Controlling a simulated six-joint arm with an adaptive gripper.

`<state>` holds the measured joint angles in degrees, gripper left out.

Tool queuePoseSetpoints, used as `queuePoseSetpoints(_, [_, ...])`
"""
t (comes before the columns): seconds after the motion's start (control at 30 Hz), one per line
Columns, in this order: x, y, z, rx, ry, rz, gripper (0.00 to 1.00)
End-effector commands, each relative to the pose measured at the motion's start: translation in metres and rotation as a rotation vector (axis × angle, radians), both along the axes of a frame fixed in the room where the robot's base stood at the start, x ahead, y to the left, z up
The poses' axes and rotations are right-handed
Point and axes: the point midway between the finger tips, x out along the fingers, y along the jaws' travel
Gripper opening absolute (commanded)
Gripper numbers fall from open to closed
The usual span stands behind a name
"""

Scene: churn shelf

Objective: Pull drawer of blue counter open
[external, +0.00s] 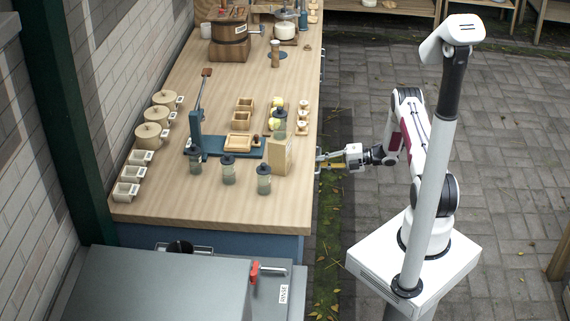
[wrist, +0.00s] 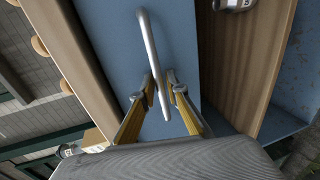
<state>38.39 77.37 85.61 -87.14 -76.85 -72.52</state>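The blue counter (external: 245,243) has a wooden top and runs away from the external camera. In the wrist view its blue drawer front (wrist: 115,40) carries a long silver bar handle (wrist: 149,38). My gripper (wrist: 160,82) has its yellow fingers on either side of the handle, with a small gap appearing between the tips and the bar. In the external view my gripper (external: 319,162) is at the counter's right side, just below the top's edge. The drawer front is hidden there, and I cannot tell whether the drawer stands out at all.
The countertop (external: 215,95) holds jars, pots, small boxes and a blue lever press (external: 205,120). An open wooden compartment (wrist: 235,60) with a jar (wrist: 233,4) lies beside the drawer front. A grey rinse unit (external: 150,285) stands at the near end.

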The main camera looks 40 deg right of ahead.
Motion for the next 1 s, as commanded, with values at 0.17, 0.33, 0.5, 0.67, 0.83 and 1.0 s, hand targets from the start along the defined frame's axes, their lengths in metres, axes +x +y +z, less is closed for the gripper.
queuePoseSetpoints(0.17, [0.000, 0.000, 0.000, 0.000, 0.000, 0.000, 0.14])
queuePoseSetpoints(0.33, [0.000, 0.000, 0.000, 0.000, 0.000, 0.000, 0.00])
queuePoseSetpoints(0.5, [0.000, 0.000, 0.000, 0.000, 0.000, 0.000, 0.00])
queuePoseSetpoints(0.67, [-0.004, -0.004, 0.000, 0.001, -0.001, 0.000, 0.00])
queuePoseSetpoints(0.83, [-0.015, -0.016, 0.000, 0.000, -0.001, -0.002, 0.00])
queuePoseSetpoints(1.0, [-0.035, -0.036, 0.000, 0.000, -0.001, -0.003, 0.00])
